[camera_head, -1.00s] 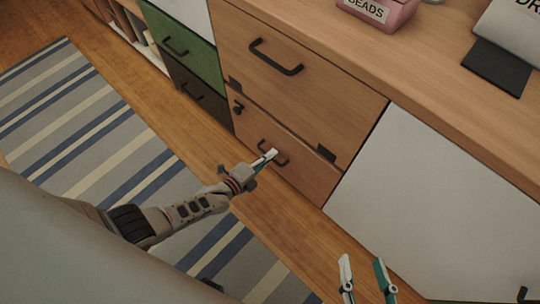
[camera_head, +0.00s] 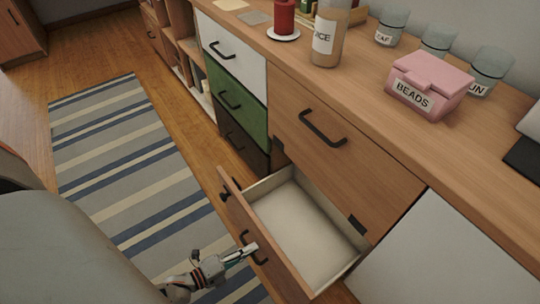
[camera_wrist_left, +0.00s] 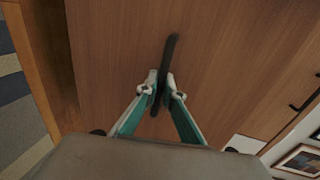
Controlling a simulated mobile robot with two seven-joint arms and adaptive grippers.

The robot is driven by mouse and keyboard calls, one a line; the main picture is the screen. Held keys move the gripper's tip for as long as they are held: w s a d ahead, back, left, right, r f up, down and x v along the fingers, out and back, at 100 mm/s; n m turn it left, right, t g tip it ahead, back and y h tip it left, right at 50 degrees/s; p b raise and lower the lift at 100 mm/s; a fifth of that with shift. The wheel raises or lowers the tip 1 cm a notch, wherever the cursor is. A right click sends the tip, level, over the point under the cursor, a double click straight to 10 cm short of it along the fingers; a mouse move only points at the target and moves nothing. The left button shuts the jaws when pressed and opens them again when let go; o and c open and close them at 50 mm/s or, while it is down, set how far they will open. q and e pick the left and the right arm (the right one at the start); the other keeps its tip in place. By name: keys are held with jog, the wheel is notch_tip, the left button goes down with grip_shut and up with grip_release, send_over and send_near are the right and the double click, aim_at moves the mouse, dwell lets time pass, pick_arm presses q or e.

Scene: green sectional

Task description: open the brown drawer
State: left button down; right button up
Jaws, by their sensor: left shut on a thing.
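The lower brown wooden drawer (camera_head: 308,232) stands pulled out from the cabinet, and its pale, empty inside shows in the head view. Its wooden front fills much of the left wrist view (camera_wrist_left: 115,50). My left gripper (camera_head: 248,249) is at the drawer's front, shut on its black bar handle (camera_wrist_left: 171,52). In the left wrist view the two fingertips (camera_wrist_left: 160,88) close on either side of the bar. Part of the handle is hidden by the fingers in the head view. My right gripper is out of view.
Above the drawer is a closed brown front (camera_head: 345,160) with a black handle. White (camera_head: 232,52), green (camera_head: 236,97) and dark brown (camera_head: 243,143) drawers beside it are shut. A pink beads box (camera_head: 430,82) and a bottle (camera_head: 328,35) stand on top. A striped rug (camera_head: 135,165) lies on the floor.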

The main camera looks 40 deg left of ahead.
pick_arm(q)
jog(key=f+v, duration=0.1)
jog(key=v, duration=0.5)
jog(key=shift+s+a+b, duration=0.2)
jog(key=shift+s+b, duration=0.1)
jog(key=shift+b, duration=0.05)
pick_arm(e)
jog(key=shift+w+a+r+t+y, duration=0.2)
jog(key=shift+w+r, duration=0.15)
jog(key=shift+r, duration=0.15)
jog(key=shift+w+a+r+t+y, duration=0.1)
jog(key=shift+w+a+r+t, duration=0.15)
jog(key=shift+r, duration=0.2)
pick_arm(q)
jog(key=shift+f, duration=0.1)
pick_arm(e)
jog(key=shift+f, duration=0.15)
pick_arm(q)
jog(key=c, duration=2.4)
grip_release()
jog(key=shift+c, duration=0.2)
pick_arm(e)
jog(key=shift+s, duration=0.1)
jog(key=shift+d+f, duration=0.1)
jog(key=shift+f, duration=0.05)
pick_arm(q)
jog(key=v, duration=1.2)
